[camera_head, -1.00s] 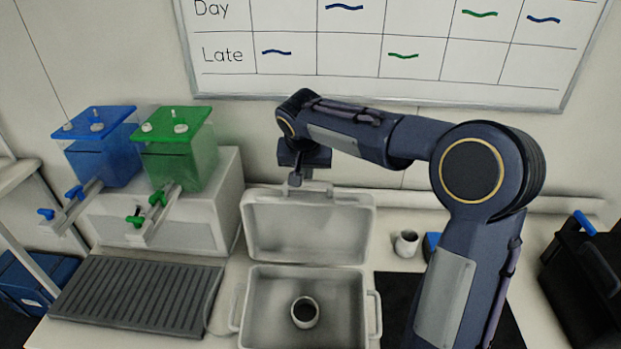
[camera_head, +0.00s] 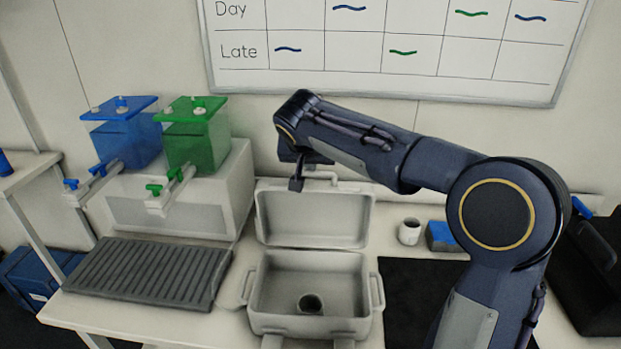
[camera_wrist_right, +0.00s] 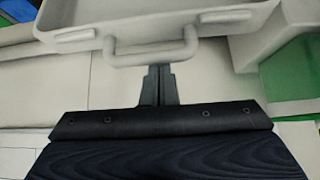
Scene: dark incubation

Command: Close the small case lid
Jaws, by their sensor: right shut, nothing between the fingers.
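The small case (camera_head: 310,295) is a pale grey box on the table with side handles, and a dark-topped cup (camera_head: 311,304) stands inside it. Its lid (camera_head: 313,218) stands open, tilted up at the back. My right gripper (camera_head: 297,184) is at the lid's top edge, left of the lid handle's middle in the head view. In the right wrist view the shut, empty fingertips (camera_wrist_right: 158,70) are right at the lid handle (camera_wrist_right: 150,55); I cannot tell if they touch it. My left gripper is not in view.
A blue tank (camera_head: 122,135) and a green tank (camera_head: 197,137) with taps stand on a white block at left, behind a grey ribbed tray (camera_head: 150,272). A cup (camera_head: 409,231) and a blue-topped block (camera_head: 441,236) stand right of the case, near a dark mat (camera_head: 405,300).

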